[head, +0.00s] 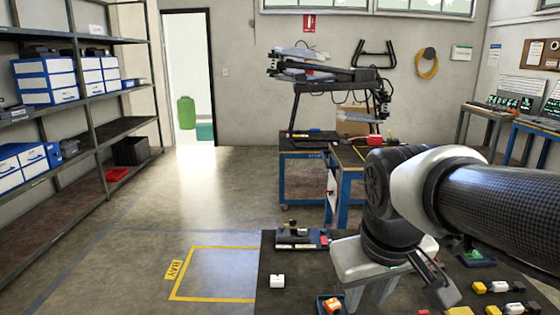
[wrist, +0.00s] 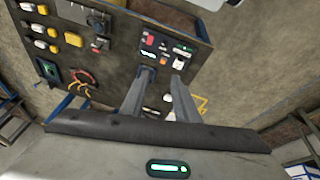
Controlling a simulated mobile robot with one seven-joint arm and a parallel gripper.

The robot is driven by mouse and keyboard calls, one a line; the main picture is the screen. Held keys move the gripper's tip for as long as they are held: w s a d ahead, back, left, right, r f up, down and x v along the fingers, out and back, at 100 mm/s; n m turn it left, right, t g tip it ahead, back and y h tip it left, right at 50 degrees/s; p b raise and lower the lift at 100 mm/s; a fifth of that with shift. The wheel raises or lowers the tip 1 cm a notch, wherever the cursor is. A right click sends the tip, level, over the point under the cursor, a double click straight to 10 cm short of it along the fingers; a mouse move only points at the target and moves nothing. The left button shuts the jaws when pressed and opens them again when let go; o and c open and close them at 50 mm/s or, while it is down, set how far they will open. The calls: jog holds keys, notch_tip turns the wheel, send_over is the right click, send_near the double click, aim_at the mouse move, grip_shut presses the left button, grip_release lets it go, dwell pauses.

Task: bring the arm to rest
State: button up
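My gripper (head: 364,298) hangs over the dark worktable (head: 268,262) in the head view, its fingers pointing down. In the wrist view the two grey fingers of my gripper (wrist: 162,78) stand apart with a gap between them. The small parts lie beyond and beside the fingertips; none appears held. My dark forearm comes in from the right of the head view.
On the worktable are a white block (head: 277,282), a small tray with an orange part (head: 333,305), a dark device (head: 296,238) and several yellow and white parts (head: 498,287) at right. The floor at left (head: 120,250) is free.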

jog(key=s+m+t, duration=0.2)
jog(key=s, duration=0.3)
notch_tip(320, 180, up, 15)
jog(key=p, duration=1.4)
jog(key=shift+d+y, duration=0.15)
jog(key=shift+y, duration=0.15)
